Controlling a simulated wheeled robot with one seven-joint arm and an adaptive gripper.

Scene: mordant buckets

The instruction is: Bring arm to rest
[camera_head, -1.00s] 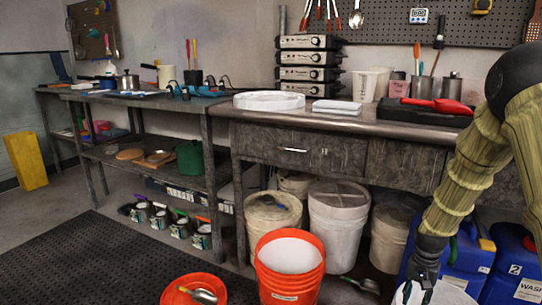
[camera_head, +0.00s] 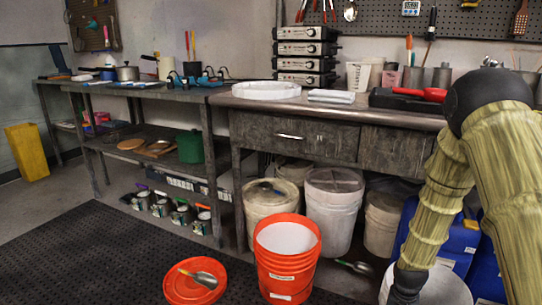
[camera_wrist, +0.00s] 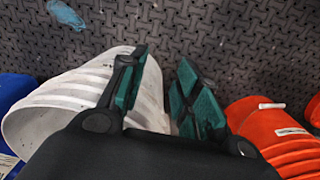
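My arm (camera_head: 445,190), in a yellowish ribbed sleeve with black joints, reaches down at the right of the head view. Its end is low, in front of a white bucket (camera_head: 447,288), and the fingertips are out of that frame. In the wrist view my gripper (camera_wrist: 160,90) shows two green-padded fingers set apart, with nothing held between them. The white bucket (camera_wrist: 65,105) is behind and left of the fingers; I cannot tell whether they touch it. An orange bucket (camera_wrist: 262,120) is to their right.
The orange bucket (camera_head: 287,270) and an orange lid (camera_head: 180,290) with a scoop (camera_head: 203,279) are on the black mat (camera_head: 75,265). Blue jugs (camera_head: 455,240) stand behind my arm. The workbench (camera_head: 330,113) runs along the wall. Open mat lies at the left.

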